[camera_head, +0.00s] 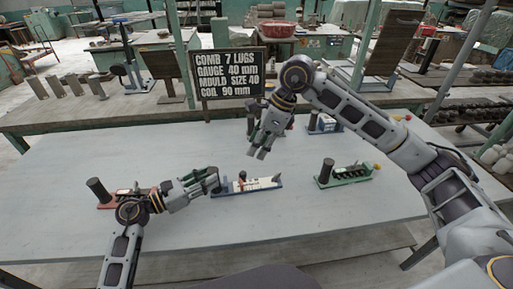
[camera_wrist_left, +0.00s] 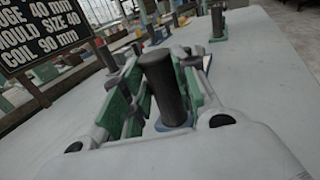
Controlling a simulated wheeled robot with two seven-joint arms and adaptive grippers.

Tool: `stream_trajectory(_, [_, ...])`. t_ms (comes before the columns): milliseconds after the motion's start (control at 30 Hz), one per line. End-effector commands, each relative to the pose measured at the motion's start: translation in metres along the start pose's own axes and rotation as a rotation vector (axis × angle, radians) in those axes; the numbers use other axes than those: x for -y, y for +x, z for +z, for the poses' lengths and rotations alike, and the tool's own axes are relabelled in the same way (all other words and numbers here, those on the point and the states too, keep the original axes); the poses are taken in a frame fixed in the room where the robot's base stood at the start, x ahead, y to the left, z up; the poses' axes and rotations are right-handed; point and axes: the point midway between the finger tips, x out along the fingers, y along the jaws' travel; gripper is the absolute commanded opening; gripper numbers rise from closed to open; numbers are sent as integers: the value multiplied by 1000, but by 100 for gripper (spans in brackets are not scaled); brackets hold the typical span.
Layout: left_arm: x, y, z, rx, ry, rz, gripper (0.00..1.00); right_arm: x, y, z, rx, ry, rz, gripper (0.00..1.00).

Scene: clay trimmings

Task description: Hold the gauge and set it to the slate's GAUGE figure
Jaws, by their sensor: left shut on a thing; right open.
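The slate (camera_head: 228,73) reads COMB 7 LUGS, GAUGE 40 mm, MOULD SIZE 40, COIL 90 mm; part of it shows in the left wrist view (camera_wrist_left: 45,38). A blue-based device with a white face, apparently the gauge (camera_head: 262,183), lies on the table at centre, with a small dark and red piece on it. My left gripper (camera_head: 214,183) is shut on its dark upright post (camera_wrist_left: 165,85) at the left end. Its setting is too small to read. My right gripper (camera_head: 258,153) is open and empty, above the table behind the gauge.
A green-based device (camera_head: 345,181) with a dark post stands at right. A red-based one (camera_head: 106,204) is at left, partly behind my left arm. Another blue-based device (camera_head: 322,126) stands at the back. The pale table (camera_head: 290,222) is clear in front.

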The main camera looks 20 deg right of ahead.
Motion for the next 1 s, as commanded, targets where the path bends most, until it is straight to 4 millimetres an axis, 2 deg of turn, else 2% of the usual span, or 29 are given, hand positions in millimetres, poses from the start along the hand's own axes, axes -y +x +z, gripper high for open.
stream_trajectory(333, [0, 0, 0, 0, 0, 0, 0, 0, 0, 0, 0, 0, 0, 42])
stream_trajectory(367, [0, 0, 0, 0, 0, 0, 33, 0, 0, 0, 0, 0, 0, 42])
stream_trajectory(533, [0, 0, 0, 0, 0, 0, 54, 0, 0, 0, 0, 0, 0, 42])
stream_trajectory(1000, [0, -4, 0, -1, 0, 0, 54, 0, 0, 0, 0, 0, 0, 42])
